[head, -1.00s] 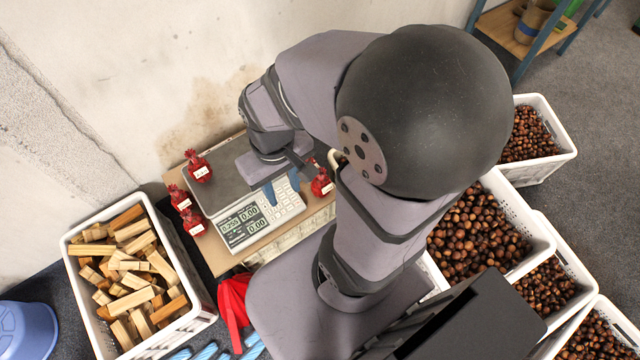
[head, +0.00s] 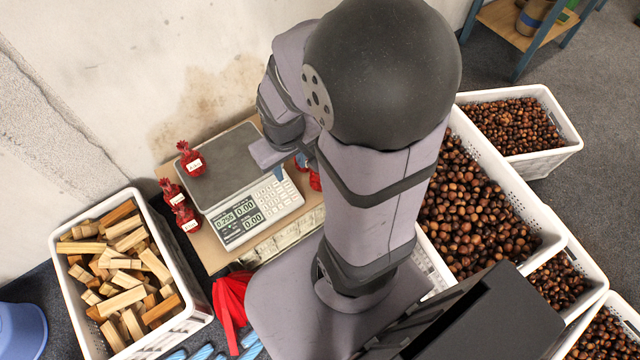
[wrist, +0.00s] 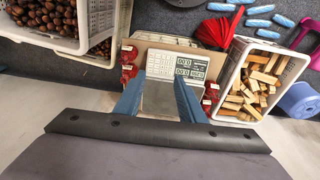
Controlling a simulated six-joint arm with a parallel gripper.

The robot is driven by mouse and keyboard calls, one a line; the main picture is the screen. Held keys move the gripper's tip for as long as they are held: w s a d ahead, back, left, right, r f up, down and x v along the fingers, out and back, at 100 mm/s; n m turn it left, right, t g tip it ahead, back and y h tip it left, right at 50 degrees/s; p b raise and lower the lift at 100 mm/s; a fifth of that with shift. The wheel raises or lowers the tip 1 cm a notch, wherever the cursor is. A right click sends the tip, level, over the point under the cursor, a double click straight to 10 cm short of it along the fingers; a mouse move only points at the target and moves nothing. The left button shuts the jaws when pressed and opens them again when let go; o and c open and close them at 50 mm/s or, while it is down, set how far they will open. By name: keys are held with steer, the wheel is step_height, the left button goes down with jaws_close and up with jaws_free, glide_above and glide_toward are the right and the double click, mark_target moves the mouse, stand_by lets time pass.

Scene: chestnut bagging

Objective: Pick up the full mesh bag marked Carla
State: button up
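A red mesh bag with a white tag (head: 190,160) stands on the grey plate of the scale (head: 209,175). Two more tagged red bags stand left of the scale, one farther back (head: 171,192) and one nearer (head: 186,218). Red bag material (head: 315,181) shows right of the scale, mostly hidden by my arm; the wrist view shows red bags (wrist: 128,72) there. The tag names are too small to read. My gripper (wrist: 160,101) is open and empty, its blue fingers apart with the scale beyond them. In the head view it is partly hidden by my arm.
A white crate of wood pieces (head: 52,250) stands left of the table. White crates of chestnuts (head: 548,232) stand right. Red empty bags (head: 231,298) lie at the table's front. A stained wall (head: 120,90) rises behind the table.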

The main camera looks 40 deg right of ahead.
steer(key=w+d+f+t+b, duration=0.3)
steer(key=d+f+b, duration=0.3)
steer(key=f+b, duration=0.6)
steer(key=w+d+f+t+h+b, duration=0.1)
steer(key=w+d+f+t+b, duration=0.3)
steer(key=f+b, duration=0.8)
steer(key=w+d+f+m+t+b, duration=0.1)
steer(key=w+d+f+t+b, duration=0.3)
steer(key=d+f+b, duration=0.4)
step_height(320, 180, down, 9)
steer(key=shift+r+t+h+b, duration=0.1)
steer(key=shift+t+h+b, duration=0.3)
steer(key=shift+b, duration=1.55)
steer(key=shift+w+f+m+t+b, duration=0.35)
steer(key=shift+w+t+b, duration=0.1)
steer(key=shift+t+b, duration=0.6)
steer(key=shift+f+t+h+b, duration=0.15)
steer(key=shift+t+h+b, duration=0.4)
steer(key=shift+b, duration=0.15)
steer(key=shift+d+m+t+b, duration=0.1)
steer(key=shift+m+t+b, duration=0.2)
steer(key=shift+m+t, duration=0.1)
steer(key=shift+h, duration=0.35)
steer(key=shift+b+x, duration=1.2)
steer(key=shift+x, duration=2.45)
